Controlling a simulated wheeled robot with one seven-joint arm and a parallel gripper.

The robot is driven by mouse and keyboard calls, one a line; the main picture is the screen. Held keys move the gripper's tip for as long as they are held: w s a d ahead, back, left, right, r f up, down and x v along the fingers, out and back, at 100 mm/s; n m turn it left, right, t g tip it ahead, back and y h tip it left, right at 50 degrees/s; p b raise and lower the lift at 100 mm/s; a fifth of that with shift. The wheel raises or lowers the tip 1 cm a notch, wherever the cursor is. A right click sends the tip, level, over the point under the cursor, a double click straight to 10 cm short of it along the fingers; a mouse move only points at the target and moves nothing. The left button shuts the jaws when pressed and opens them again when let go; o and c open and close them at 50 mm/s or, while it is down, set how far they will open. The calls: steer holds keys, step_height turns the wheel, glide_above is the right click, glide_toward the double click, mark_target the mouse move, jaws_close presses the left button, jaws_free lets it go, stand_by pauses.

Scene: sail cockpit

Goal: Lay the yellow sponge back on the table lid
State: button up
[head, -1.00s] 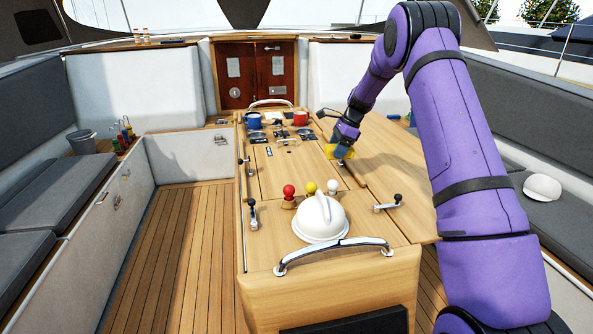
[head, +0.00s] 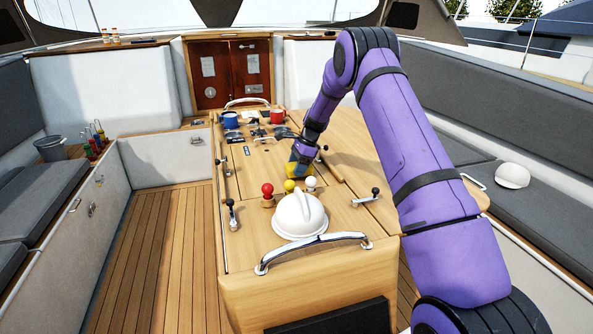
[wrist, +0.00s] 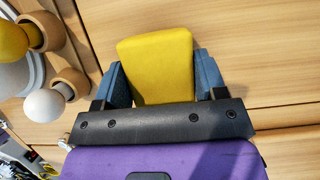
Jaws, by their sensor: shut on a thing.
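The yellow sponge (wrist: 158,62) is between the blue fingers of my gripper (wrist: 160,85) in the wrist view, with a finger against each side. In the head view my gripper (head: 298,168) points down over the table lid (head: 258,168), behind the knobs. Only a little yellow of the sponge (head: 292,170) shows there, partly hidden by the gripper. The wood of the lid lies under the sponge in the wrist view. I cannot tell whether the sponge touches it.
Red (head: 267,190), yellow (head: 289,186) and white (head: 310,184) knobs stand close in front of the gripper, beside a white helmet-like dome (head: 300,216). Blue (head: 231,120) and red (head: 277,117) mugs stand at the table's far end. The lid's left middle is clear.

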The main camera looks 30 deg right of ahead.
steer(key=shift+f, duration=0.7)
steer(key=o, duration=0.9)
steer(key=shift+f, duration=0.15)
